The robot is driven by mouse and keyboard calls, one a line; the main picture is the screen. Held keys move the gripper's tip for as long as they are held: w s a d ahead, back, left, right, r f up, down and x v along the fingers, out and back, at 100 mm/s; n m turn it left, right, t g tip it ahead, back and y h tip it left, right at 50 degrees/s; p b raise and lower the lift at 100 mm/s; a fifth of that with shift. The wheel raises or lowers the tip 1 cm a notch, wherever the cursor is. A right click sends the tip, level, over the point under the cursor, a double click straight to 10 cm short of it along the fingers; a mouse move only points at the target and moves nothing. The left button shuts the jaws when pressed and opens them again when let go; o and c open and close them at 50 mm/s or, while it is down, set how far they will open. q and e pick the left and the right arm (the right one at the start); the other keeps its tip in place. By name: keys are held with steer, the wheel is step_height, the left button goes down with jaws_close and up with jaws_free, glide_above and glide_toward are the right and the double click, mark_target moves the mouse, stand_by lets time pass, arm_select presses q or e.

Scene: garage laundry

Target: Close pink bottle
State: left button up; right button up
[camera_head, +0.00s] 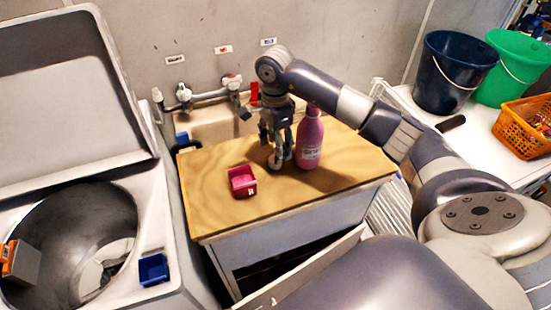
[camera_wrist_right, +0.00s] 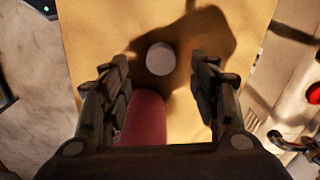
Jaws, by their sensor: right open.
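The pink bottle (camera_head: 309,143) stands upright on the wooden board (camera_head: 215,215). Its pink side also shows in the right wrist view (camera_wrist_right: 146,118), low between the fingers. A small round white cap (camera_wrist_right: 160,58) lies on the board, apart from the bottle; in the head view it is a pale spot (camera_head: 275,163) beneath the fingers. My right gripper (camera_head: 277,155) points down just left of the bottle. In the wrist view its fingers (camera_wrist_right: 163,72) are apart, with the cap seen between their tips. My left gripper is not in view.
A pink-red small box (camera_head: 242,181) sits on the board left of the gripper. Behind are a sink and taps (camera_head: 232,82). An open washer drum (camera_head: 70,240) is at left. Blue and green buckets (camera_head: 455,70) and an orange basket (camera_head: 524,128) stand at right.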

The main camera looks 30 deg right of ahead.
steer(key=shift+f, duration=0.25)
step_height(320, 180, down, 4)
steer(key=p, duration=0.2)
steer(key=shift+f+p, duration=0.1)
steer(key=shift+p, duration=0.3)
steer(key=shift+w+f, duration=0.1)
steer(key=shift+f, duration=0.2)
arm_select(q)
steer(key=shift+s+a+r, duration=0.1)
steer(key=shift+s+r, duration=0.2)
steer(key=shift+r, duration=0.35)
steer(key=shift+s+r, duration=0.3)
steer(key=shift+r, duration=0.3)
arm_select(e)
steer(key=shift+c, duration=0.2)
steer(key=c, duration=0.8)
